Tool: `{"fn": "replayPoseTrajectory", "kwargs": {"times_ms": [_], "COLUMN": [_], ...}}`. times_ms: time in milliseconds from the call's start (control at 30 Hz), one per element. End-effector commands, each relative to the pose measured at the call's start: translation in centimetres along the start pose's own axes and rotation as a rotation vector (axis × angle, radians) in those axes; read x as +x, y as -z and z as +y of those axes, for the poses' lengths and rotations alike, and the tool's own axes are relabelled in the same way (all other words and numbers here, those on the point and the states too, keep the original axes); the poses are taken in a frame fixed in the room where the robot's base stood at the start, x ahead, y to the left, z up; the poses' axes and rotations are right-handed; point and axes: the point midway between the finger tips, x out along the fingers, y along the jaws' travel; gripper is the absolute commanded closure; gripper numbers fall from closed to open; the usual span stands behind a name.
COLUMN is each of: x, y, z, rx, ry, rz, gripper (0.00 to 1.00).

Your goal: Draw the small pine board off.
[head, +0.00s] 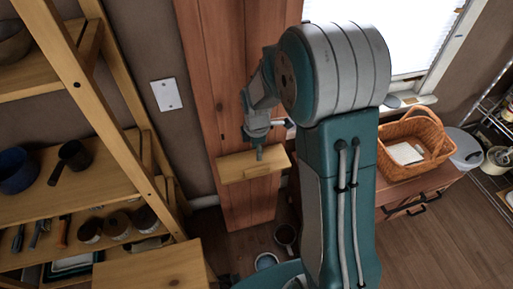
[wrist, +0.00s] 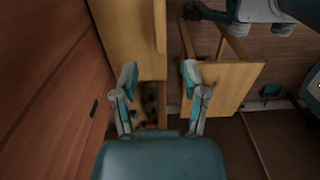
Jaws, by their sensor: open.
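The small pine board (head: 240,167) is a pale, flat piece against the reddish wood panel in the head view, with a short raised strip along it. In the wrist view, pale pine (wrist: 125,40) beside the reddish panel appears to be the same board, with a narrow raised bar at its right. My gripper (head: 259,153) is above or in front of the board; I cannot tell if it touches. In the wrist view my gripper (wrist: 160,78) has its two teal fingers apart, near the board's lower edge, with nothing held between them.
A pine shelf unit (head: 105,115) with pots and jars stands left. A pine top (head: 155,268) is at bottom. A wicker basket (head: 415,140) sits on a low cabinet at right, below a window. A dark mug (head: 286,234) is on the floor, which is clear at lower right.

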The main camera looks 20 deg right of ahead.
Motion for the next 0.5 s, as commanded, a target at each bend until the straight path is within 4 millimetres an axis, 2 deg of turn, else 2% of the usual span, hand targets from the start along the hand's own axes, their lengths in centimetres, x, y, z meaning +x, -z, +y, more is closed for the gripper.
{"fn": "replayPoseTrajectory", "kwargs": {"times_ms": [500], "x": [4.8], "y": [0.0], "z": [-0.1], "rx": [0.002], "ry": [0.003], "rz": [0.0], "gripper": [0.43]}}
